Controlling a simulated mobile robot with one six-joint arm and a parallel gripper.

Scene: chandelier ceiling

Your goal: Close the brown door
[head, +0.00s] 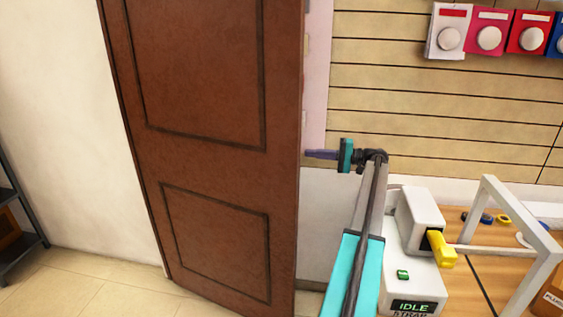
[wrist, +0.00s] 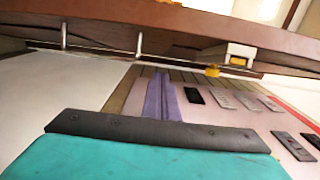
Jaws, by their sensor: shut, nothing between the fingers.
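The brown door (head: 215,165) with two framed panels fills the left middle of the head view. Its right edge stands in front of a pinkish strip and the slatted wall, so it looks ajar. My gripper (head: 308,154) is beside that right edge, with its purple fingers shut and pointing left at it. Whether the tips touch the door is unclear. In the wrist view, the shut purple fingers (wrist: 160,98) point towards the brown door (wrist: 130,25), which spans the top as a band. The door's handle is not clearly visible.
A wooden workbench (head: 485,285) with a white machine (head: 418,225), a white frame (head: 495,185) and small items stands at right. Coloured boxes (head: 490,38) hang on the slatted wall. A dark shelf (head: 22,240) is at far left. Floor is clear left of the door.

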